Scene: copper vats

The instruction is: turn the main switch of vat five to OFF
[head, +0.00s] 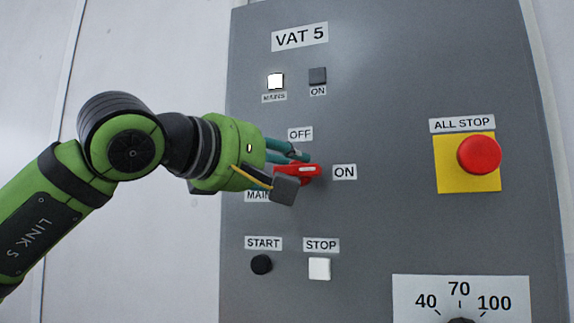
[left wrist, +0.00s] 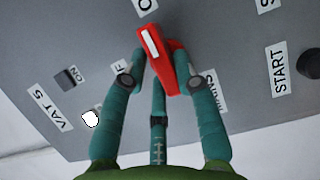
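The main switch is a red rotary handle (head: 310,170) on the grey VAT 5 panel. Its white-marked end points right, toward the ON label (head: 344,172); the OFF label (head: 300,134) is above it. My left gripper (head: 291,170) is at the handle and covers its left part. In the left wrist view, the green fingers of my left gripper (left wrist: 160,68) flank the red handle (left wrist: 154,50), one close on each side, with a third finger below. I cannot tell whether they press on it. The label below the switch is partly hidden. My right gripper is not in view.
The MAINS lamp (head: 276,81) is lit white; the ON lamp (head: 317,76) is dark. Below are a black START button (head: 261,264) and a white STOP button (head: 319,268). A red ALL STOP button (head: 479,155) stands out at right, above a dial plate (head: 410,284).

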